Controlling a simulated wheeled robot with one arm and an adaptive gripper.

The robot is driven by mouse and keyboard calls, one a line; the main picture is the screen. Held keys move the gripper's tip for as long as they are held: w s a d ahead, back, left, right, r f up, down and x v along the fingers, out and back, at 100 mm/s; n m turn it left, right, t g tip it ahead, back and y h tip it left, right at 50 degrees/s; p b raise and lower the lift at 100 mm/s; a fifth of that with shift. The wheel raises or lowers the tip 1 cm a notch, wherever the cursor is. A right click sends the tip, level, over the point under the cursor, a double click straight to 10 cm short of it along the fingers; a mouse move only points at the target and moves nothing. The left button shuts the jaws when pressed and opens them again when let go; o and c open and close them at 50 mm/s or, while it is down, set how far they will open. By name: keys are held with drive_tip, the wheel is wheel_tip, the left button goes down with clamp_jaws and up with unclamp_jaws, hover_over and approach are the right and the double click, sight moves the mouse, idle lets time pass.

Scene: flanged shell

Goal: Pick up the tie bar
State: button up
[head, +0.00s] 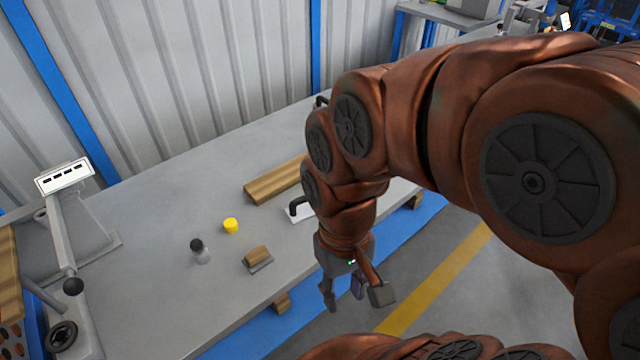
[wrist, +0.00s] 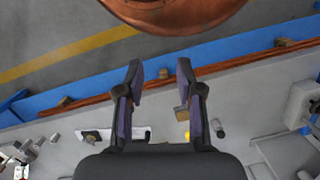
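My gripper (head: 355,292) is open and empty, pointing down near the front edge of the workbench (head: 165,290). In the wrist view its two fingers (wrist: 160,70) stand apart with nothing between them. I cannot tell for certain which object is the tie bar. A white flat piece with a black bent handle (head: 297,209) lies on the bench, partly hidden behind my arm. A white piece with black parts also shows left of the fingers in the wrist view (wrist: 92,134). A long wooden block (head: 272,182) lies behind it, its right end hidden by my arm.
A small wood-topped block (head: 257,256), a yellow cylinder (head: 230,226) and a black-capped grey cylinder (head: 200,250) stand left of my gripper. A grey lever device (head: 62,235) occupies the bench's left end. A corrugated wall (head: 200,70) stands behind. The bench between is mostly clear.

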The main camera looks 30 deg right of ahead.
drive_tip(key=w+a+m+y+b, duration=0.3)
drive_tip(key=w+y, duration=0.1)
drive_tip(key=w, duration=0.3)
drive_tip(key=w+a+m+y+b, duration=0.2)
drive_tip(key=w+a+y, duration=0.15)
drive_tip(key=w, duration=0.35)
drive_tip(key=w+d+f+m+t+y+b, duration=0.3)
drive_tip(key=w+d+m+y+b, duration=0.35)
drive_tip(key=w, duration=0.75)
drive_tip(key=w+d+f+m+t, duration=0.2)
drive_tip(key=d, duration=0.4)
drive_tip(key=w+d+f+m+t, duration=0.1)
drive_tip(key=w+d+f+m, duration=0.15)
drive_tip(key=d, duration=0.25)
drive_tip(key=d+f+m+t+h+b, duration=0.1)
drive_tip(key=d+f+m+t, duration=0.2)
drive_tip(key=d, duration=0.5)
drive_tip(key=s+d+f+m+t+b, duration=0.1)
drive_tip(key=d+f+m+t+b, duration=0.1)
drive_tip(key=d+f, duration=0.4)
drive_tip(key=s+d+f+m+t+h+b, duration=0.1)
drive_tip(key=d+f+m+t, duration=0.3)
drive_tip(key=d, duration=0.7)
drive_tip(key=shift+d+f+m+t+h+b, duration=0.15)
drive_tip(key=shift+f+m+b, duration=0.15)
drive_tip(key=shift+f+m, duration=0.25)
drive_tip(key=shift+d+f+m+t+h+b, duration=0.15)
drive_tip(key=shift+f+m+b, duration=0.15)
drive_tip(key=shift+m, duration=0.45)
drive_tip(key=x, duration=1.2)
